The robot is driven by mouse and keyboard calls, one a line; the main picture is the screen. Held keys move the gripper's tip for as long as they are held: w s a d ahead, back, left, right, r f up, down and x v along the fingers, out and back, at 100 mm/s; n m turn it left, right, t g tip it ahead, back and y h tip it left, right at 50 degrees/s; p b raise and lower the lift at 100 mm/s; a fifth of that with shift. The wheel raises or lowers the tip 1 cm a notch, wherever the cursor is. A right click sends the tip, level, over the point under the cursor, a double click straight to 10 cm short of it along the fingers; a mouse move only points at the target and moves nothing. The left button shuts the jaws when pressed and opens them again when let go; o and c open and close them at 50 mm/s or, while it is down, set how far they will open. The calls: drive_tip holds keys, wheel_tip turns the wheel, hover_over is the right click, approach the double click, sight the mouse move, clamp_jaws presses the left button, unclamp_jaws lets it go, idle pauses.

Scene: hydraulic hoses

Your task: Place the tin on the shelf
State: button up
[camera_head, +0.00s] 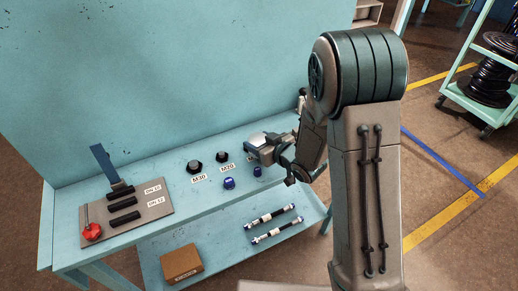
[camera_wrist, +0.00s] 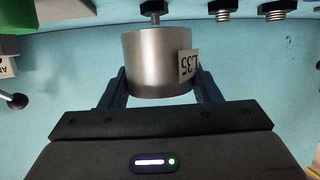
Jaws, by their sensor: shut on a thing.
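The tin (camera_wrist: 158,62) is a plain silver cylinder with a white label, printed L35, upside down in the wrist view. My gripper (camera_wrist: 160,88) has its two dark fingers on either side of it and is shut on it. In the head view my gripper (camera_head: 264,150) is over the right part of the pale blue bench; a light grey patch of the tin (camera_head: 258,138) shows there, mostly hidden. A lower shelf (camera_head: 215,262) runs under the bench top and carries a cardboard box (camera_head: 181,263) and two short hoses (camera_head: 272,226).
Black caps (camera_head: 195,167) and blue caps (camera_head: 229,183) stand on the bench near labels M30 and M20. A hose plate with a red knob (camera_head: 92,232) is at the left. A tall blue panel (camera_head: 170,80) rises behind. The lower shelf's middle is bare.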

drive_tip(key=shift+f, duration=1.85)
drive_tip(key=shift+f, duration=0.15)
drive_tip(key=o, duration=1.1)
